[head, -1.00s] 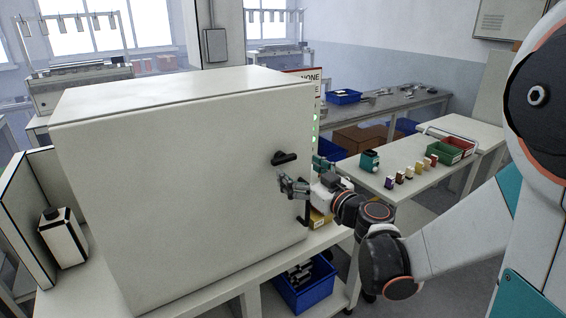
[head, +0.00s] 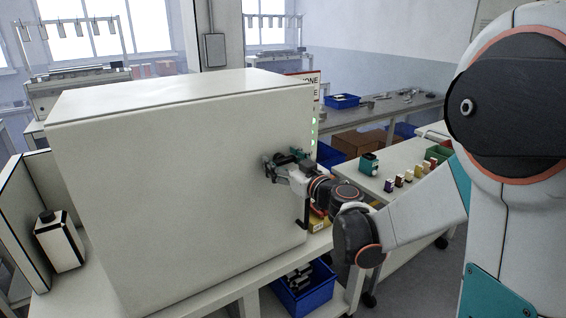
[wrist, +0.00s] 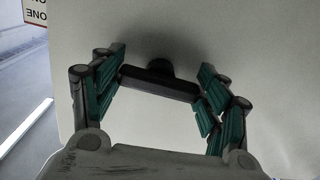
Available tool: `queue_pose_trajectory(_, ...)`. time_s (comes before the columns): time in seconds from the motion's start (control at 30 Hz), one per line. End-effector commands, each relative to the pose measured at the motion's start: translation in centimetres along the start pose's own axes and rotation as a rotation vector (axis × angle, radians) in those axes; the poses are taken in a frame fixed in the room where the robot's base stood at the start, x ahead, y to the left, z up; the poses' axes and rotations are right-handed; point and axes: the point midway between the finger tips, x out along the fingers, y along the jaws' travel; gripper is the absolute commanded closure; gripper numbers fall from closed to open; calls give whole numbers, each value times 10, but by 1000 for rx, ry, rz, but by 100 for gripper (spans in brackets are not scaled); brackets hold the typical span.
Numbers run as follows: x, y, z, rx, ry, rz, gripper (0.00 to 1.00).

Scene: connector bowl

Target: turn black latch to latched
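The black latch (wrist: 158,82) is a dark bar handle on a round hub, on the door of the large pale cabinet (head: 165,190). In the wrist view the bar lies across the gap between my fingers, slightly tilted, its ends close to the teal pads. I cannot tell whether the pads touch it. My gripper (head: 275,165) is at the latch near the door's right edge, and it hides most of the latch in the head view. In the wrist view my gripper (wrist: 163,78) has its fingers spread wide, one on each side of the bar.
A dark bracket-like handle (head: 303,212) sits low on the cabinet's right edge. To the right, a side table carries several small coloured parts (head: 410,175) and a green bin (head: 440,147). A blue bin (head: 303,290) is under the bench. A black-and-white box (head: 60,240) stands left.

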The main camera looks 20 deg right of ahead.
Motion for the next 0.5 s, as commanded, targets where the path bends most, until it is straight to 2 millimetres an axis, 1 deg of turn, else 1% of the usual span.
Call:
queue_pose_trajectory(0.03, 0, 0, 0, 0, 0, 0, 54)
queue_pose_trajectory(0.07, 0, 0, 0, 0, 0, 0, 57)
queue_pose_trajectory(0.23, 0, 0, 0, 7, 0, 0, 57)
queue_pose_trajectory(0.4, 0, 0, 0, 79, 0, 0, 58)
queue_pose_trajectory(0.5, 0, 0, 0, 92, 0, 0, 58)
